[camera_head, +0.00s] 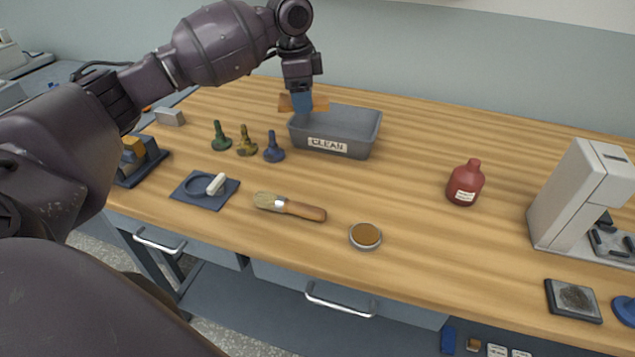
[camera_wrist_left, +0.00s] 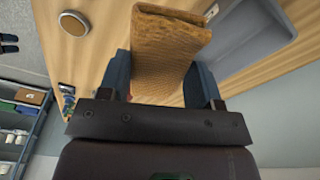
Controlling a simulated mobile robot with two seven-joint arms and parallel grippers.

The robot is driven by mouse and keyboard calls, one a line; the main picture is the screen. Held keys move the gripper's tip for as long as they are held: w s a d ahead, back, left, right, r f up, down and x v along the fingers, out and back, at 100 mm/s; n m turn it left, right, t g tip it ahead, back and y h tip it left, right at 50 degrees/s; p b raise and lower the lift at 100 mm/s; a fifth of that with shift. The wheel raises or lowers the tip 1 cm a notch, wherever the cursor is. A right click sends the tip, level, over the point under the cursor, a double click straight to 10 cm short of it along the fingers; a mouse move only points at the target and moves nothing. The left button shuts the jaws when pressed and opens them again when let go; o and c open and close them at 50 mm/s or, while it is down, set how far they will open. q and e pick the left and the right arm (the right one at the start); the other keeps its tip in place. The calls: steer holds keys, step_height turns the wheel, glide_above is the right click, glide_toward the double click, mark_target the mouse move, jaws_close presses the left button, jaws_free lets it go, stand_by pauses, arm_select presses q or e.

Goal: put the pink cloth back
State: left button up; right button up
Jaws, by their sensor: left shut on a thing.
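My left gripper (camera_head: 302,105) is shut on a folded orange-tan cloth (camera_head: 319,104), whose ends stick out on both sides of the blue fingers. In the left wrist view the cloth (camera_wrist_left: 168,50) looks textured and layered, between the two fingers of my left gripper (camera_wrist_left: 160,82). The gripper points down over the left back corner of a grey bin labelled CLEAN (camera_head: 366,142); I cannot tell its exact height. The bin (camera_wrist_left: 250,38) also shows in the wrist view, beside the cloth. No clearly pink cloth is visible. My right gripper is not in view.
Green, yellow and blue pegs (camera_head: 246,141) stand left of the bin. A brush (camera_head: 290,206), a round tin (camera_head: 365,236) and a blue pad with a white-handled piece (camera_head: 205,190) lie in front. A red bottle (camera_head: 465,183) and white machine (camera_head: 580,195) stand right.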

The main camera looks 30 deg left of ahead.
arm_select(q)
steer(key=shift+d+f, duration=0.1)
steer(key=shift+d, duration=0.15)
steer(key=shift+s+f, duration=0.15)
steer(key=shift+f, duration=0.1)
steer(key=b, duration=0.2)
glide_above(307, 179)
step_height(307, 179, down, 13)
steer(key=shift+a+r, duration=0.1)
steer(key=shift+a, duration=0.05)
steer(key=shift+f, duration=0.65)
step_height(307, 179, down, 5)
steer(key=shift+r+b, duration=0.1)
steer(key=shift+b, duration=0.25)
steer(key=shift+f, duration=0.35)
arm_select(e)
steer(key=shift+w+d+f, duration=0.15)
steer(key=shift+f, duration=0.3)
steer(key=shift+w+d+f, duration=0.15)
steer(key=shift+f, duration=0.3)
